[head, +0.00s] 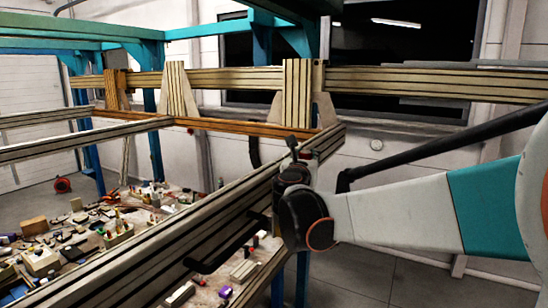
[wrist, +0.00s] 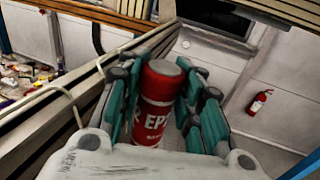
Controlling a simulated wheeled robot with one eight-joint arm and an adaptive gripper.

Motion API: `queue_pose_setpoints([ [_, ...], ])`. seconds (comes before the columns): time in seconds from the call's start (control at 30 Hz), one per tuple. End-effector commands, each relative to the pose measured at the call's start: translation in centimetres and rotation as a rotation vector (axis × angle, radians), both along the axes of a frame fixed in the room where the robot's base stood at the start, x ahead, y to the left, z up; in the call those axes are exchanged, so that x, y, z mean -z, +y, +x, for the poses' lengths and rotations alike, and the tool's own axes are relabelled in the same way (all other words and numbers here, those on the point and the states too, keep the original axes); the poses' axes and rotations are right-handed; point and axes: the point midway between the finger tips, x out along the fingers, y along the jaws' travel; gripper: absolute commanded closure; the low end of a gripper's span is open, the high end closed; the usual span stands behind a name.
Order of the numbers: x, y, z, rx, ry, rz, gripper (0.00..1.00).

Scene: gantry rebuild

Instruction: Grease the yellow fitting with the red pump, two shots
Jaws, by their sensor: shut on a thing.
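In the head view my gripper (head: 293,172) is a small dark shape beside the long grooved beam, and the pump cannot be made out there. I cannot pick out the yellow fitting in either view.
The grooved beam (head: 205,228) runs diagonally close to my gripper. A bench cluttered with tools and small parts (head: 60,250) lies beyond and below it. Teal posts (head: 155,135) hold up the gantry. Open floor (head: 365,270) lies below my arm.

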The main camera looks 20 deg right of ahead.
Motion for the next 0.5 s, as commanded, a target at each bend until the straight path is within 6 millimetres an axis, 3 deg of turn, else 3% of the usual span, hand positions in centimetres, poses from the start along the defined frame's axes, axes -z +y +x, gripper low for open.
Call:
queue_pose_setpoints([
  [0.5,0.99,0.04,-0.09,0.0,0.0,0.0,1.0],
])
